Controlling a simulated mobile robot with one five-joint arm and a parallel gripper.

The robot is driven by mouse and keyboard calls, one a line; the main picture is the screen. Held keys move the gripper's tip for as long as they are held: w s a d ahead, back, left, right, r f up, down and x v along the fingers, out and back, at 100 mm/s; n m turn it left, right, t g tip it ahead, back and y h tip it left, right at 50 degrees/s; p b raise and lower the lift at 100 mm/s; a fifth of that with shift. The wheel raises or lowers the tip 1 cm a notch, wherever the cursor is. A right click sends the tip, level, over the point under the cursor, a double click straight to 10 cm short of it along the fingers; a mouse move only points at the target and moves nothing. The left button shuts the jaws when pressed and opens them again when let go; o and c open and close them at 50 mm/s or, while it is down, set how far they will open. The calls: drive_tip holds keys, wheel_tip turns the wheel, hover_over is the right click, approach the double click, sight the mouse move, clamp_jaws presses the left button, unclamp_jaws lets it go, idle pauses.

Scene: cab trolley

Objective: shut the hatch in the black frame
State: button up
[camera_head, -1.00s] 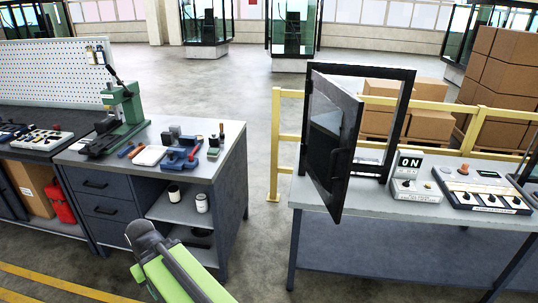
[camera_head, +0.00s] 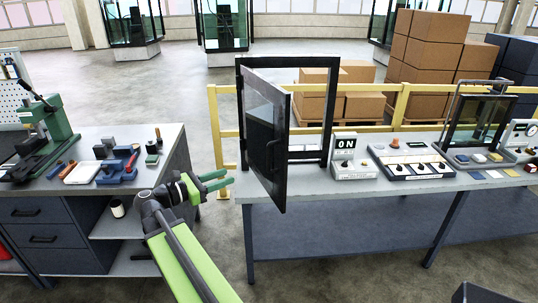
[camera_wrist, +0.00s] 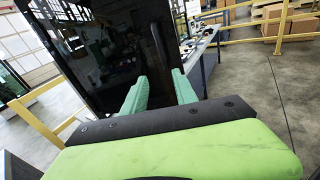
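The hatch (camera_head: 262,135) is a dark glazed panel with a black rim and a dark bar handle (camera_head: 272,152). It stands ajar, hinged at the left side of the black frame (camera_head: 328,115) and swung out over the front of the bench. My gripper (camera_head: 226,181) has green fingers, held apart with nothing between them. It is left of the hatch's lower part, apart from it in the head view. In the wrist view the dark hatch panel (camera_wrist: 105,55) fills the area beyond my fingers (camera_wrist: 160,90), with the upright handle (camera_wrist: 158,42) above the gap.
The frame stands on a grey bench (camera_head: 350,187). An ON sign box (camera_head: 344,155) and a control panel (camera_head: 410,162) are right of it. A tool bench (camera_head: 75,187) stands left, with a floor gap between. A yellow rail (camera_head: 220,130) runs behind.

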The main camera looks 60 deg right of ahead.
sight(268, 169)
drive_tip(key=shift+n, duration=0.3)
drive_tip(key=x, duration=0.6)
drive_tip(key=r+x, duration=0.1)
drive_tip(key=x, duration=0.5)
drive_tip(key=r+x, duration=0.1)
drive_tip(key=x, duration=0.5)
drive_tip(key=shift+s+r, duration=0.1)
drive_tip(key=shift+s, duration=0.15)
drive_tip(key=shift+a, duration=0.1)
clamp_jaws()
drive_tip(key=shift+w+r, duration=0.1)
